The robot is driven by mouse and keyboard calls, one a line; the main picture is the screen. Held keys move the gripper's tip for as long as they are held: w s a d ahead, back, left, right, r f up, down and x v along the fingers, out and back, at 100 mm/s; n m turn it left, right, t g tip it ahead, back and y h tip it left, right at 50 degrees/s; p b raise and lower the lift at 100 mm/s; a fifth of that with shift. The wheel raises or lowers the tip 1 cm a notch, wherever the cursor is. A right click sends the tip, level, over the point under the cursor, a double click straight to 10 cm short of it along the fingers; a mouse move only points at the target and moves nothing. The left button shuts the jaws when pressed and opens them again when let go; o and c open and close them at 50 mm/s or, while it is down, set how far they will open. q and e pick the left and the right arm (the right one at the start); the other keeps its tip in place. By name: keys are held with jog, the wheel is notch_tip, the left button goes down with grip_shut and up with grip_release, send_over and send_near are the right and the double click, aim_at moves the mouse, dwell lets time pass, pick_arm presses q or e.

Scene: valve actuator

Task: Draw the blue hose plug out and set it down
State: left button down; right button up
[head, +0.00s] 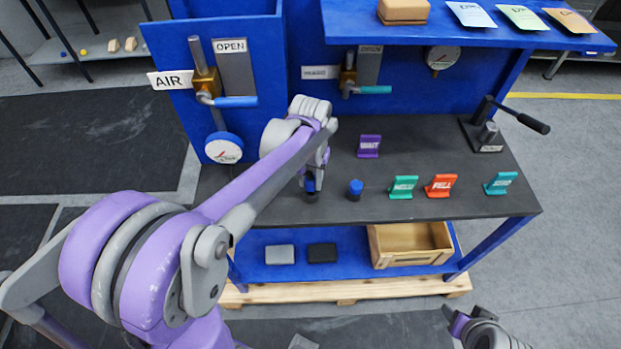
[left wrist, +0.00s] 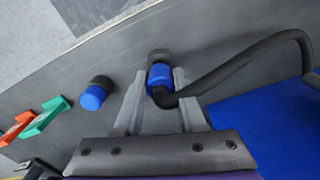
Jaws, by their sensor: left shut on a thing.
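The blue hose plug (left wrist: 160,76) is between my left gripper's fingers (left wrist: 158,98), and they are shut on it. A black hose (left wrist: 245,68) bends away from it to the right in the left wrist view. A dark round socket (left wrist: 159,55) adjoins the plug's far end; I cannot tell how deep the plug sits. In the head view my left gripper (head: 312,178) points down at the bench's front left, and the plug (head: 311,185) shows below it, partly hidden. Part of my right gripper (head: 459,324) shows at the lower right, its jaws unclear.
A second blue-topped dark fitting (head: 355,189) stands just right of the plug. Teal (head: 403,187), orange (head: 440,185) and purple (head: 369,146) signs stand on the dark bench (head: 440,140). A lever device (head: 485,135) stands at the right. Bare bench lies between them.

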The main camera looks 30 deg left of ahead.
aim_at(310, 176)
pick_arm(q)
jog(key=shift+f+b, duration=0.65)
jog(key=shift+f, duration=0.45)
jog(key=shift+c, duration=2)
grip_release()
notch_tip(310, 176, up, 11)
jog(key=shift+f+p, duration=0.1)
jog(key=shift+p, duration=0.3)
jog(key=s+d+f+m+t, duration=0.1)
jog(key=s+d+f+t, duration=0.1)
jog(key=s, duration=0.5)
jog(key=s+d+f+m+t, duration=0.1)
jog(key=s+d+f+t, duration=0.2)
jog(key=s+f, duration=0.3)
jog(key=shift+s+d+f+m, duration=0.3)
jog(key=shift+s+d+f, duration=0.1)
jog(key=shift+s+d, duration=0.55)
